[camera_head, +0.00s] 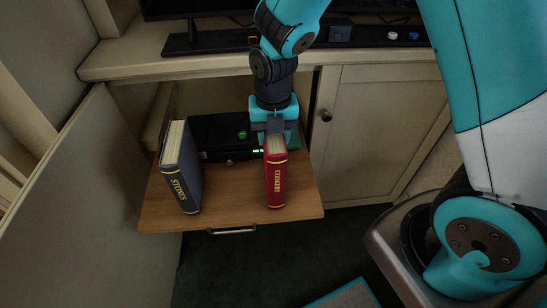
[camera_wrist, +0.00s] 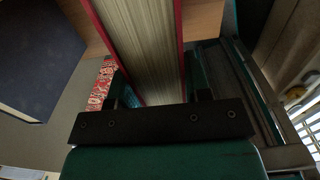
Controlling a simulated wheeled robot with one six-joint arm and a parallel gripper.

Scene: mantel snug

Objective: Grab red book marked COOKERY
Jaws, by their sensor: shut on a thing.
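The red book marked COOKERY (camera_head: 276,180) stands upright on the pull-out wooden shelf (camera_head: 232,207), its spine facing the front. My gripper (camera_head: 272,132) comes down from above and is shut on the top of this book. In the wrist view, the red covers and pale pages of the book (camera_wrist: 145,45) sit between the fingers of my gripper (camera_wrist: 155,92). The frames do not show clearly whether the book's bottom still touches the shelf.
A dark blue book marked STONES (camera_head: 181,175) stands at the shelf's left; it also shows in the wrist view (camera_wrist: 35,55). A black box (camera_head: 218,135) with green lights is behind, between the books. A cabinet door (camera_head: 372,130) is at the right, a counter (camera_head: 135,60) above.

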